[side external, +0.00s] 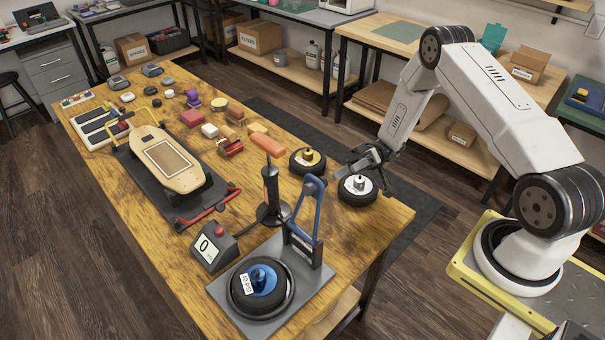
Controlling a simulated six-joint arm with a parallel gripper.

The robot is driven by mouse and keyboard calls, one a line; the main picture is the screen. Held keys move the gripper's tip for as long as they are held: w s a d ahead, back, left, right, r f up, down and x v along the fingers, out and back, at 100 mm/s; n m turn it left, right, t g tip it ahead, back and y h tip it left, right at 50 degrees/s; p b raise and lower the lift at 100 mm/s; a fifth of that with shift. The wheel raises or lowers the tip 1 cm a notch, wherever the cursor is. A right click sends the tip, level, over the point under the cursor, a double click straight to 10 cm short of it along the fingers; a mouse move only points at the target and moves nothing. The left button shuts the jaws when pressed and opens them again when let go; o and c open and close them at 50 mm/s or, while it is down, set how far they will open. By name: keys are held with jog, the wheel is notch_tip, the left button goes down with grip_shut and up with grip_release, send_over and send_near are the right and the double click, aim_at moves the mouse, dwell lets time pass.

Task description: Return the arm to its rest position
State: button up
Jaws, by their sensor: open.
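My arm reaches in from the right side of the picture, bent at the elbow. My gripper (362,168) is open at the right edge of the wooden table. It is just above and behind a black wheel with a white hub (357,189). I cannot tell whether the fingers touch the wheel. Nothing is seen held between them.
A blue-handled press (304,220) and an upright black stand (271,195) rise from the wooden table (150,255). A board (166,160) sits in a dark fixture. Benches stand behind.

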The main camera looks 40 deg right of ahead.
jog(key=s+a+r+m+g+h, duration=0.4)
jog(key=s+h, duration=0.3)
jog(key=h, duration=0.5)
jog(key=r+m+t+h, duration=0.1)
jog(key=t+h, duration=0.1)
jog(key=s+r+m+t+h, duration=0.1)
jog(key=r+m+t+h, duration=0.1)
jog(key=h, duration=0.1)
jog(key=r+m+t+h, duration=0.1)
jog(key=t+h, duration=0.2)
jog(key=shift+s+d+r+m, duration=0.15)
jog(key=shift+s+r+m, duration=0.15)
jog(key=shift+m, duration=0.1)
